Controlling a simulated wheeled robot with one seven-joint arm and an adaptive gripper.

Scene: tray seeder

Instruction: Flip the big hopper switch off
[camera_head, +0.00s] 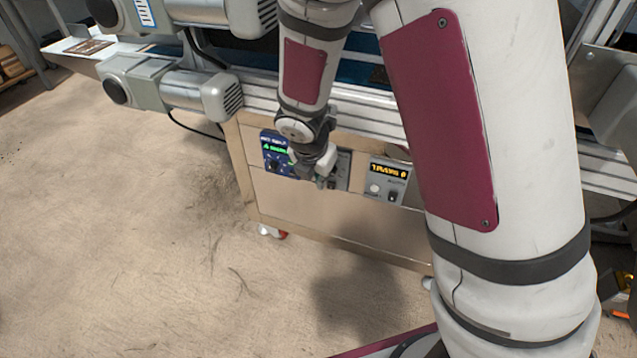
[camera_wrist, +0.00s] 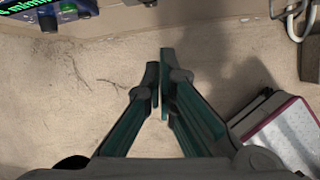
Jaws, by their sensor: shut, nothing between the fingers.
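My gripper (camera_head: 327,181) is shut and empty, in front of the control panels on the cabinet (camera_head: 300,200). In the wrist view its fingertips (camera_wrist: 161,68) are together over bare floor. A blue panel (camera_head: 270,142) with a green display is to its left. A grey middle panel (camera_head: 343,168) is mostly hidden behind my gripper, with a dark part showing close to the fingers. A grey right panel (camera_head: 389,180) has an amber display, a pale round button and a small dark switch. I cannot read which switch is the big hopper's, nor tell whether the fingers touch anything.
A conveyor rail (camera_head: 370,115) runs above the cabinet. Grey motors (camera_head: 180,88) stick out at upper left, with a black cable hanging below. The cabinet stands on casters (camera_head: 272,231). The floor (camera_head: 130,230) at left is clear.

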